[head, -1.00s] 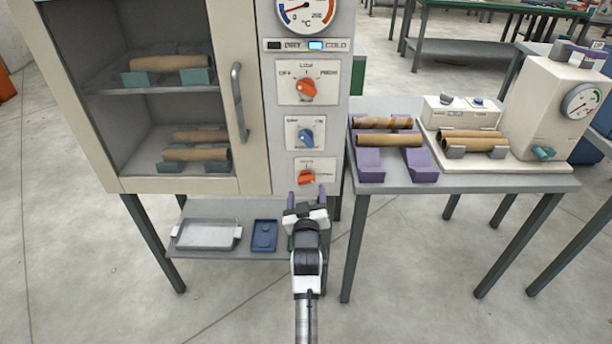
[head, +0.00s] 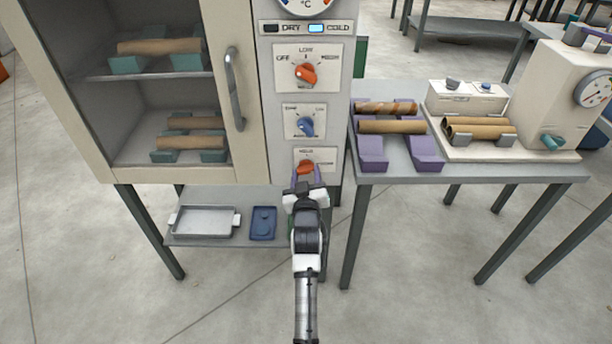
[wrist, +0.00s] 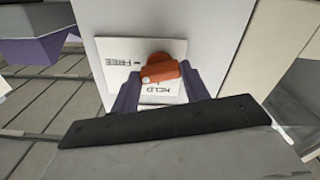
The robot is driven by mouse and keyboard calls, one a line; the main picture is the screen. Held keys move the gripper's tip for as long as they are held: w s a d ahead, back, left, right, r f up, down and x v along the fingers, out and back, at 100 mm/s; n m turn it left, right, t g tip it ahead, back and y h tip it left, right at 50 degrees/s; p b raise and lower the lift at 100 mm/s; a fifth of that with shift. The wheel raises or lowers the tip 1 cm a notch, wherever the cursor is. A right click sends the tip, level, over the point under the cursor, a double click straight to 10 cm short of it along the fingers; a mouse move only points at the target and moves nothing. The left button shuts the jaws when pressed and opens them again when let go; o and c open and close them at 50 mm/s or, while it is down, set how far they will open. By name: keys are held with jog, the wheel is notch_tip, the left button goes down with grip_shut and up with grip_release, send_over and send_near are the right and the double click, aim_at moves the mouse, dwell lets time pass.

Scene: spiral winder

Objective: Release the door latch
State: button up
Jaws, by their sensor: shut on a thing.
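The door latch is the orange knob (head: 305,167) on the lowest label plate of the oven's control panel. In the wrist view the knob (wrist: 160,68) sits on a white plate (wrist: 113,64) marked HELD and FREE, with a pale mark on its lower left end. My gripper (head: 306,181) is at this knob, with a purple finger on each side. In the wrist view my gripper (wrist: 162,88) is shut on the knob, and the fingers cover part of the plate. The oven door (head: 247,150), with a grey bar handle (head: 233,90), appears closed.
Another orange knob (head: 306,74) and a blue knob (head: 305,125) sit above on the panel. A side table (head: 400,178) with tubes on purple cradles stands close on the right. A low shelf with a metal tray (head: 205,221) and blue tray (head: 263,223) lies below the oven.

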jog(key=shift+m+b, duration=0.5)
jog(key=shift+m, duration=1.2)
jog(key=shift+c, duration=0.3)
jog(key=shift+r, duration=0.1)
jog(key=o, duration=1)
jog(key=shift+s, duration=0.1)
